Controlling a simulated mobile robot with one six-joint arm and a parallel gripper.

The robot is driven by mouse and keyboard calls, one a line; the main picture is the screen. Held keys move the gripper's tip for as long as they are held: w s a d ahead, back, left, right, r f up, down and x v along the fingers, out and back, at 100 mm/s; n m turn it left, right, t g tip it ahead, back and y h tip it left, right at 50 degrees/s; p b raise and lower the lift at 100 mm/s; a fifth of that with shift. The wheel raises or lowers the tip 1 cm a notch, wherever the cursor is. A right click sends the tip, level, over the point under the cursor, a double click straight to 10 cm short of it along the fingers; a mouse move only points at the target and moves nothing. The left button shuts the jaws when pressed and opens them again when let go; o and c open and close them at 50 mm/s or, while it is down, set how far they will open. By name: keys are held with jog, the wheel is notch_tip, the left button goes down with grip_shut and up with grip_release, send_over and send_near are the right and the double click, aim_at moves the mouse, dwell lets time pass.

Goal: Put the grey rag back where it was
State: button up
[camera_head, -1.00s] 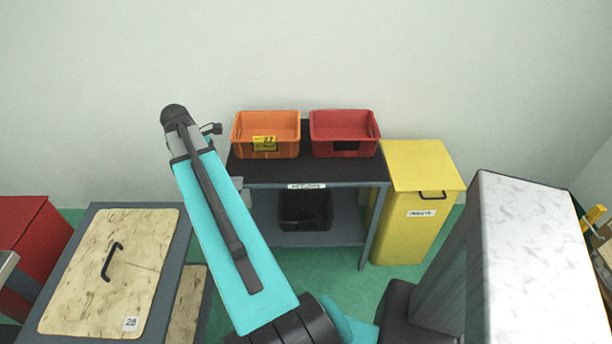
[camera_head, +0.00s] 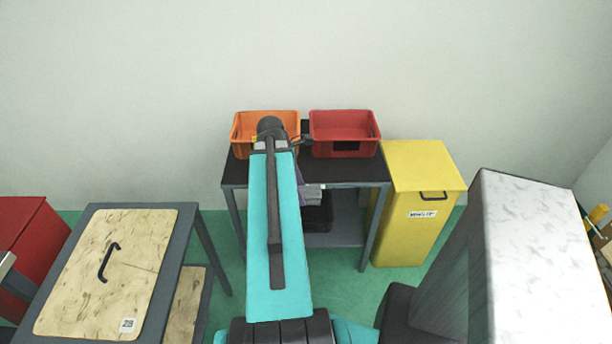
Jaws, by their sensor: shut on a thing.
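No grey rag can be made out in the head view. My teal arm reaches up the middle of the picture, and its dark far end covers part of the orange bin (camera_head: 240,137). The jaws of my gripper are hidden behind the arm, so what they hold does not show. A small grey part sticks out to the right of the arm, at the table's front edge; I cannot tell what it belongs to.
A red bin (camera_head: 344,149) stands beside the orange one on a dark-topped table (camera_head: 347,173). A black bin (camera_head: 319,218) sits below, partly hidden. A yellow cabinet (camera_head: 415,215) stands right. A wood-topped table (camera_head: 140,245) and red cabinet (camera_head: 22,235) stand left.

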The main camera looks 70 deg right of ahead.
jog(key=shift+s, duration=0.2)
jog(key=shift+d, duration=0.15)
jog(key=shift+w+d+f+p, duration=0.25)
jog(key=shift+w+d+p, duration=0.4)
jog(key=shift+d, duration=1.85)
jog(key=shift+w+d+f+p, duration=0.25)
jog(key=shift+w+d+p, duration=0.45)
jog(key=shift+d, duration=1.85)
jog(key=shift+w+d+f+p, duration=0.25)
jog(key=shift+w+d+p, duration=0.4)
jog(key=shift+d, duration=1.85)
jog(key=shift+w, duration=0.15)
jog(key=shift+f, duration=0.15)
jog(key=shift+f+p, duration=0.55)
jog(key=shift+f, duration=1.1)
jog(key=shift+f, duration=0.1)
